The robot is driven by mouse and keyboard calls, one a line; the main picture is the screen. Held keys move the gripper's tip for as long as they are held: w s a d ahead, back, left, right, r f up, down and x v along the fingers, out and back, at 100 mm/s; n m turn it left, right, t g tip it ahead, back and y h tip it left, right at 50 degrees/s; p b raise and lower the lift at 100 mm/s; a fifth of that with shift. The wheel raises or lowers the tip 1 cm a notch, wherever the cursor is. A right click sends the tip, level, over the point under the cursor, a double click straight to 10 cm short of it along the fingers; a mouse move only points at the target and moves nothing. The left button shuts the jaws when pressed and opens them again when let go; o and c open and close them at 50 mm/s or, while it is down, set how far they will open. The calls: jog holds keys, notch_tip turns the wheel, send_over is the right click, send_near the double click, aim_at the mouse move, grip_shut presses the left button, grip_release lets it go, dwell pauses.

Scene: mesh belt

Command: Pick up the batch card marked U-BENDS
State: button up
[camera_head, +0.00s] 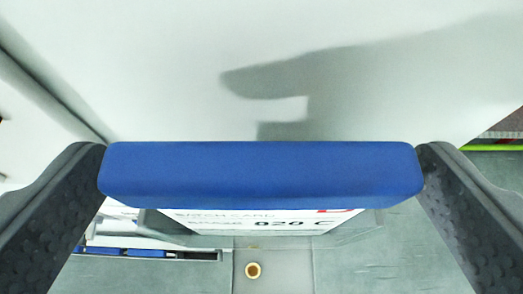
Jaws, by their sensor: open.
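A batch card (285,222) shows in the lower middle, white with dark print. The words "BATCH CARD" and "020 C" can be partly read; no U-BENDS marking shows. A thick blue bar (262,175) lies across the top of the card and hides its upper part. My gripper (262,160) is open, with one dark grey finger at each end of the blue bar. The bar spans nearly the whole gap between the fingers. I cannot tell whether either finger touches it.
A pale wall or panel (170,70) fills the top, with a gripper-shaped shadow (300,85) on it. A slot with blue pieces (145,253) lies at lower left. A green edge (492,148) shows at right.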

jog(key=c, duration=0.9)
jog(key=shift+c, duration=0.2)
jog(key=shift+r, duration=0.15)
